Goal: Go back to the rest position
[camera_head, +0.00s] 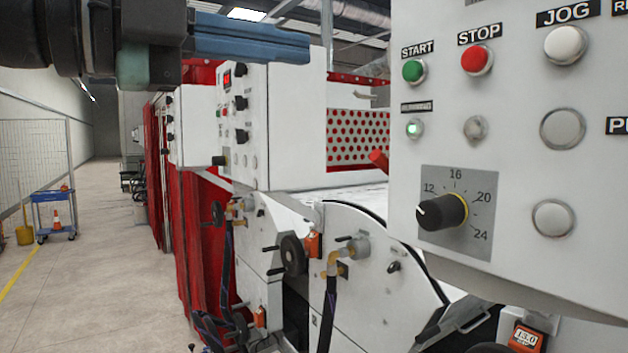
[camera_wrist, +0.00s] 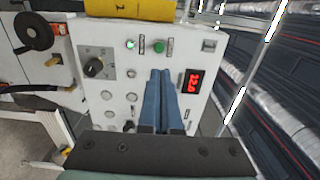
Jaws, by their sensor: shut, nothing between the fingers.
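My gripper (camera_head: 308,47) reaches in from the upper left of the head view, with blue fingers pointing right. Its fingers are shut together and hold nothing. In the wrist view the shut blue fingers (camera_wrist: 160,75) point at a white control panel, and they hide part of its face. The control panel (camera_head: 500,180) fills the right of the head view. It carries a green START button (camera_head: 413,71), a red STOP button (camera_head: 477,59), a white JOG button (camera_head: 565,45), a lit green lamp (camera_head: 414,129) and a black dial (camera_head: 442,212). I cannot tell whether the fingers touch the panel.
The white coater machine (camera_head: 345,265) with handwheels and hoses stands in the middle. A second white control box (camera_head: 262,120) and red curtains (camera_head: 200,230) are behind it. A blue cart (camera_head: 54,212) stands at the far left.

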